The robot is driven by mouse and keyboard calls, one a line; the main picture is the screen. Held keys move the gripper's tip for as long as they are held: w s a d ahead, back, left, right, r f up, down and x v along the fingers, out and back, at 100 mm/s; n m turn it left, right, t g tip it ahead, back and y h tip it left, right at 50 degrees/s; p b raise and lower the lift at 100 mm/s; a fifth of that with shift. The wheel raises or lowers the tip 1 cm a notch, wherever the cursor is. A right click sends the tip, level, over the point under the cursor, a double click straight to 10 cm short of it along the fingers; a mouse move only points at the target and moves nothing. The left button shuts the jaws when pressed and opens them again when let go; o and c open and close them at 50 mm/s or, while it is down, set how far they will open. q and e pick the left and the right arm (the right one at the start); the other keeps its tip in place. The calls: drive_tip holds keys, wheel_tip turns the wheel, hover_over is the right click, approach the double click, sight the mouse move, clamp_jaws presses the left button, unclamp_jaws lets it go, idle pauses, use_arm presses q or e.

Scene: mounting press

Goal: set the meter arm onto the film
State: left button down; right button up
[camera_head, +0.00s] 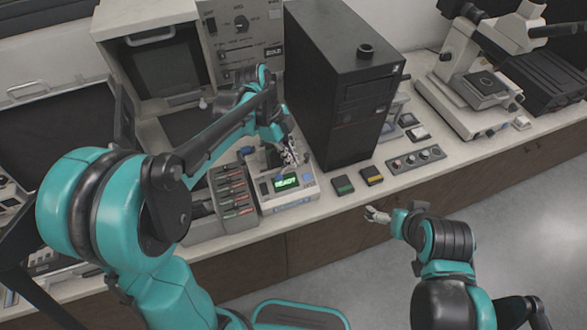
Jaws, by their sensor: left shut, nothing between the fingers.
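The meter (288,202) is a pale box on the bench with a lit green display reading READY (286,182). My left gripper (290,158) is shut with nothing in it, pointing down over the back part of the meter. It covers much of the meter arm's area, so I cannot make out the arm or the film, nor whether the gripper touches the meter. My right gripper (372,214) is off the bench's front edge, to the right of the meter; it is too small to tell whether its fingers are apart.
A tall black cabinet (345,90) stands close behind and right of the meter. A rack of several slots (233,195) is directly left. Two small dark boxes (343,186) and a knob strip (416,159) lie to the right. A microscope (478,88) stands at the far right.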

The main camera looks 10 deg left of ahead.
use_arm(q)
drive_tip(key=v, duration=0.2)
drive_tip(key=shift+r, duration=0.35)
drive_tip(key=shift+s, duration=0.1)
